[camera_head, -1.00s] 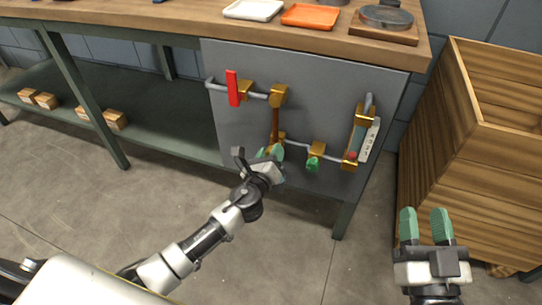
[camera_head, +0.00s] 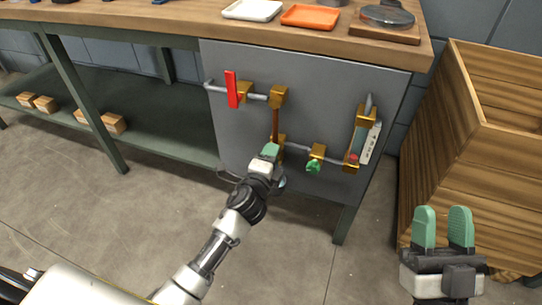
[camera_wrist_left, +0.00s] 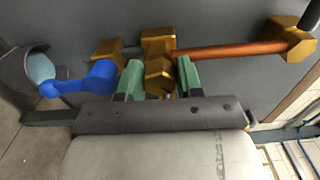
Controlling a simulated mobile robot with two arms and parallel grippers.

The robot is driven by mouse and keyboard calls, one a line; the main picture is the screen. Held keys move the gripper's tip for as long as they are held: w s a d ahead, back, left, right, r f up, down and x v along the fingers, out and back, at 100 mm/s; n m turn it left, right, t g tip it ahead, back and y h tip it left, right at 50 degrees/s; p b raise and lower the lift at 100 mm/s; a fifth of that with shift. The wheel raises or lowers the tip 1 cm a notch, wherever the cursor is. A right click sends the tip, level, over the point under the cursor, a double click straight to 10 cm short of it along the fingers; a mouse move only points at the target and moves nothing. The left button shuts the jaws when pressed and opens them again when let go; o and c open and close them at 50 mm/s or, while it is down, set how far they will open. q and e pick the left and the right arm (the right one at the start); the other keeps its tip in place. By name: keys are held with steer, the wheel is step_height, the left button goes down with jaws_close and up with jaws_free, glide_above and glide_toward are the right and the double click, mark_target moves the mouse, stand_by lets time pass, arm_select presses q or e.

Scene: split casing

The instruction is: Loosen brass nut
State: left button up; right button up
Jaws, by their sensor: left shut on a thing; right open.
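A brass nut (camera_wrist_left: 158,76) sits at the brass fitting (camera_wrist_left: 157,42) at the lower end of a copper pipe (camera_head: 275,122) on the grey panel. My left gripper (camera_wrist_left: 160,80) is shut on this nut, with one green finger on each side of it in the left wrist view. In the head view my left gripper (camera_head: 269,153) covers most of the nut. The copper pipe runs up to another brass fitting (camera_head: 278,96). My right gripper (camera_head: 442,228) is open and empty, in front of the wooden crate and well away from the panel.
A blue lever (camera_wrist_left: 85,81) and a grey cup-like part (camera_wrist_left: 22,72) are close beside my left gripper. A red lever (camera_head: 232,89), a green-handled valve (camera_head: 314,165) and a gauge tube (camera_head: 358,138) are on the panel. A wooden crate (camera_head: 460,150) stands right.

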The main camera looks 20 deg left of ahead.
arm_select(q)
steer(key=shift+n, duration=0.9)
steer(key=n+p, duration=0.1)
steer(key=n, duration=0.1)
steer(key=shift+n, duration=0.4)
steer(key=n+p, duration=0.1)
steer(key=n, duration=0.2)
steer(key=shift+n+p, duration=0.45)
steer(key=shift+n, duration=0.35)
arm_select(e)
step_height(320, 180, down, 8)
steer(key=w+g+h, duration=0.2)
steer(key=g, duration=0.5)
steer(key=shift+w+d+g+h, duration=0.3)
steer(key=shift+d+h, duration=0.05)
steer(key=shift+h, duration=0.05)
arm_select(q)
steer(key=shift+f, duration=0.1)
arm_select(e)
steer(key=shift+r, duration=0.1)
arm_select(q)
steer(key=o, duration=0.9)
